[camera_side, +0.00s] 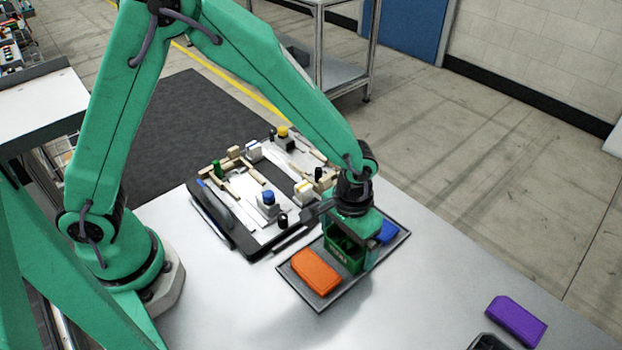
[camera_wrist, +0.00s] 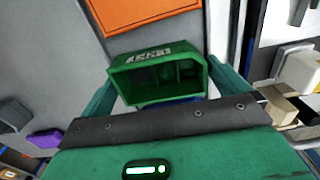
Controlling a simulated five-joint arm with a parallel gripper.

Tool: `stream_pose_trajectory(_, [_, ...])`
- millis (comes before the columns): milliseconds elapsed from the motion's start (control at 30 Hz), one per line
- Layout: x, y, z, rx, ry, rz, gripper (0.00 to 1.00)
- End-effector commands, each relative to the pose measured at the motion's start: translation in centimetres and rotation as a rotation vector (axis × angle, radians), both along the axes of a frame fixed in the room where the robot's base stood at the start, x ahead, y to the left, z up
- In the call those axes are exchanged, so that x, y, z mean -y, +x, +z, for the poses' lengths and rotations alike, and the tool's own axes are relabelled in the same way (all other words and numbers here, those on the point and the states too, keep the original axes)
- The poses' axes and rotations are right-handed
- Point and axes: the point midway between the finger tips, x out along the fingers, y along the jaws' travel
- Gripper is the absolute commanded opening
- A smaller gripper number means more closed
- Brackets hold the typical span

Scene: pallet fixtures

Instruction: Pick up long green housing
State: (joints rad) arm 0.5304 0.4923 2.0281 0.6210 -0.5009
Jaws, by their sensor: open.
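The long green housing (camera_side: 340,253) stands on the dark tray (camera_side: 403,238), between an orange housing (camera_side: 316,271) and a blue one. In the wrist view the green housing (camera_wrist: 158,76) shows white lettering on its edge and an open, divided inside. My gripper (camera_side: 352,243) is right over it, with the jaws open. In the wrist view the fingers of my gripper (camera_wrist: 156,88) are on either side of the housing. Whether they touch it I cannot tell. My gripper hides part of the housing in the side view.
The blue housing (camera_side: 388,232) is close to my gripper on the tray's right. A pallet fixture (camera_side: 222,219) with several small parts lies left of the tray. A purple housing (camera_side: 516,320) and a dark bin (camera_side: 487,342) are at lower right. The table front is clear.

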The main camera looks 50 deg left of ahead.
Motion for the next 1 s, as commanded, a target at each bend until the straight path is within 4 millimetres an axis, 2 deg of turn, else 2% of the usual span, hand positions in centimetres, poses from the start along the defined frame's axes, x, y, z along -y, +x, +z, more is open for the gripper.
stream_pose_trajectory(500, [-0.01, 0.00, -0.14, 0.000, 0.000, 0.000, 1.00])
stream_pose_trajectory(533, [-0.01, 0.00, -0.13, 0.000, 0.000, 0.000, 0.98])
stream_pose_trajectory(700, [-0.01, 0.00, -0.13, 0.000, 0.000, 0.000, 0.65])
stream_pose_trajectory(1000, [0.01, 0.03, -0.03, 0.001, 0.000, 0.000, 0.65])
